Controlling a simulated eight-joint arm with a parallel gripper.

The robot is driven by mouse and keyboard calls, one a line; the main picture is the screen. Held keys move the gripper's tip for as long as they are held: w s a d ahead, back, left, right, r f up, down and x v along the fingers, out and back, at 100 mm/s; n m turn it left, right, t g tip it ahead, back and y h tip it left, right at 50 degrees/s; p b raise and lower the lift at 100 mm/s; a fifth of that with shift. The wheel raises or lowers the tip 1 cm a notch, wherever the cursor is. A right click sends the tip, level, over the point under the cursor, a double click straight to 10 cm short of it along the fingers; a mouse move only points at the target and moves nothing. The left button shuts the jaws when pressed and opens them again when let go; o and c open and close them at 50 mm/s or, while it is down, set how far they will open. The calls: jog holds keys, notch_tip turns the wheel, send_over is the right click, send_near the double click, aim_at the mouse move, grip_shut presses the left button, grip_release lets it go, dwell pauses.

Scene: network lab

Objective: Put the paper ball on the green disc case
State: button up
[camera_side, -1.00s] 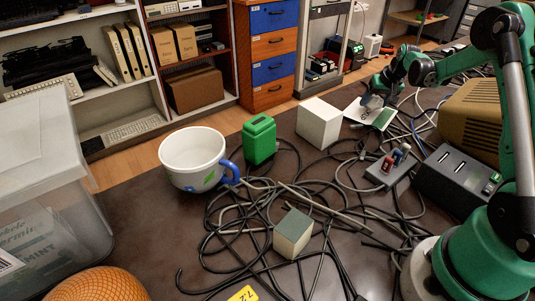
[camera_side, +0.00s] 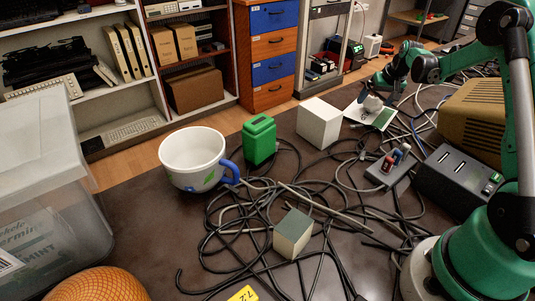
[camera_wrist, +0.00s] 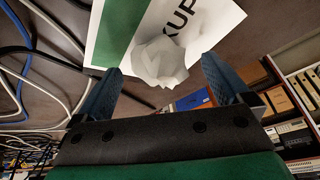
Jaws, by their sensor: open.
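The white crumpled paper ball (camera_wrist: 158,62) appears to lie on the disc case (camera_wrist: 120,32), which has a green part and a white part with black letters. In the side view the ball (camera_side: 371,103) shows over the far part of the case (camera_side: 384,119). In the wrist view it covers some letters beside the green part; its near side overlaps the case's edge in the picture. My gripper (camera_wrist: 162,66) is open, with one blue finger at each side of the ball and gaps between. In the side view my gripper (camera_side: 376,86) is just above the ball.
Black and grey cables (camera_side: 270,210) tangle across the dark table. A white cube (camera_side: 319,123), green container (camera_side: 259,140) and white cup (camera_side: 195,158) stand left of the case. A switch block (camera_side: 391,167) and a black box (camera_side: 459,180) stand in front and to its right.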

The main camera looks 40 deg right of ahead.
jog(key=v, duration=1.1)
jog(key=a+r+n+t, duration=0.1)
jog(key=a+r+n, duration=0.2)
jog(key=a, duration=1.1)
jog(key=s+a+f+n+t+y, duration=0.1)
jog(key=s+a+n, duration=0.1)
jog(key=a, duration=0.5)
jog(key=s+a+f+n+t, duration=0.1)
jog(key=s+a+n, duration=0.1)
jog(key=s+a, duration=0.2)
jog(key=a, duration=0.3)
jog(key=shift+s+a+f+y, duration=0.25)
jog(key=shift+a+f+y, duration=0.1)
jog(key=shift+y, duration=0.05)
